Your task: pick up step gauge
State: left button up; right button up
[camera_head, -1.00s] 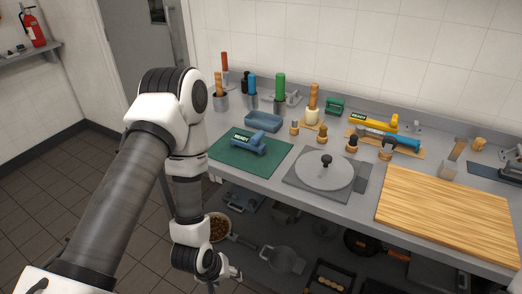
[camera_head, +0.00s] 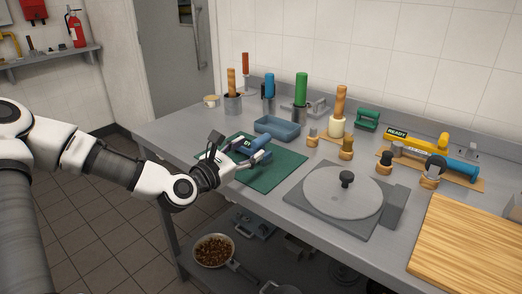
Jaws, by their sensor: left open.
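A blue tool with a dark label (camera_head: 258,148) lies on the green mat (camera_head: 275,178) at the left part of the steel table. It may be the step gauge; the picture is too small to be sure. My left gripper (camera_head: 238,154) reaches in from the left over the mat's left edge. Its fingers are open, beside the blue tool's left end and partly covering it. I cannot tell whether they touch it. My right gripper is not in view.
A blue tray (camera_head: 277,128) stands just behind the mat. A grey plate with a round disc and black knob (camera_head: 343,194) lies to the right. Upright handled tools (camera_head: 301,92) stand behind. A wooden board (camera_head: 470,250) fills the front right.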

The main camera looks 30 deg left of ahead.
aim_at(269, 136)
pick_arm(q)
jog(key=shift+d+r, duration=0.2)
jog(key=shift+r, duration=0.15)
jog(key=w, duration=0.5)
jog(key=shift+w+f+b, duration=0.2)
jog(key=shift+f+b, duration=0.15)
jog(key=shift+w, duration=0.3)
grip_shut()
